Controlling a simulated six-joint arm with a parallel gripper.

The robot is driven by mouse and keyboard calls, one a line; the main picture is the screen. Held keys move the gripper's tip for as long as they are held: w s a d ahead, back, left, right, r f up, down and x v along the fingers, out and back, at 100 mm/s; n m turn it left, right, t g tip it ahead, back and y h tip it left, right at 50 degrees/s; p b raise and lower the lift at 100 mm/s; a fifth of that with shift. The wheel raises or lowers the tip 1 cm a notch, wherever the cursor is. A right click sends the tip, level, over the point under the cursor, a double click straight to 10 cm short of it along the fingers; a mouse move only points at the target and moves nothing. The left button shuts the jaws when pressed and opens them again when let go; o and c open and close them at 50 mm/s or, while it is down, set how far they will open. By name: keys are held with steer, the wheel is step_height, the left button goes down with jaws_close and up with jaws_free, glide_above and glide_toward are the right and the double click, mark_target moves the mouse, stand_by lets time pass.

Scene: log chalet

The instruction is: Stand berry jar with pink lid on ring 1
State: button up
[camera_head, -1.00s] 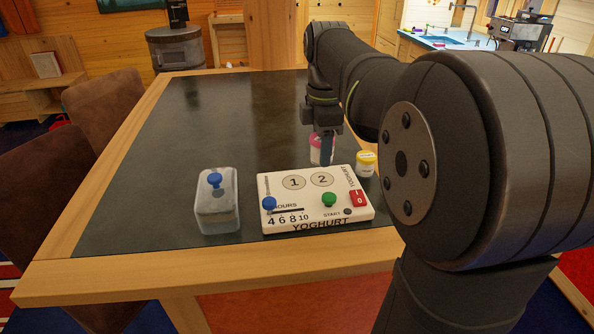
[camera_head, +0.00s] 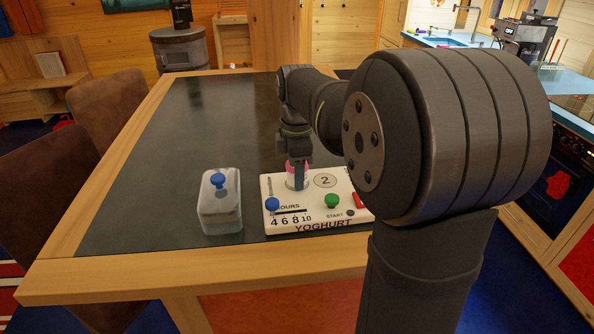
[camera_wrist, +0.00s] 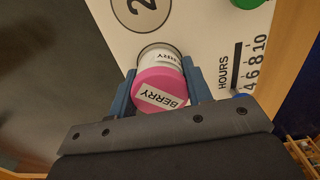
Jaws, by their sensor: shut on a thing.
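The berry jar with a pink lid (camera_wrist: 163,88) is between the fingers of my gripper (camera_wrist: 160,95), which is shut on it. In the head view the jar (camera_head: 297,180) is upright over ring 1 of the white yoghurt maker (camera_head: 345,208). In the wrist view part of a ring (camera_wrist: 155,48) shows around the jar's base; I cannot tell whether the base touches the surface. The number 1 is hidden. Ring 2 (camera_head: 325,180) is bare, to the right of the jar.
A clear box with a blue knob (camera_head: 219,205) stands just left of the yoghurt maker. The maker has a blue slider (camera_head: 272,204), a green knob (camera_head: 332,201) and a red switch (camera_head: 360,200). The dark tabletop (camera_head: 220,120) behind is clear.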

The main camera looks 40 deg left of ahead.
steer(key=shift+f, duration=0.1)
steer(key=o, duration=1.1)
steer(key=shift+c, duration=0.2)
step_height(320, 180, up, 12)
steer(key=shift+r, duration=0.15)
step_height(320, 180, down, 12)
steer(key=shift+r, duration=1.75)
steer(key=shift+f, duration=0.1)
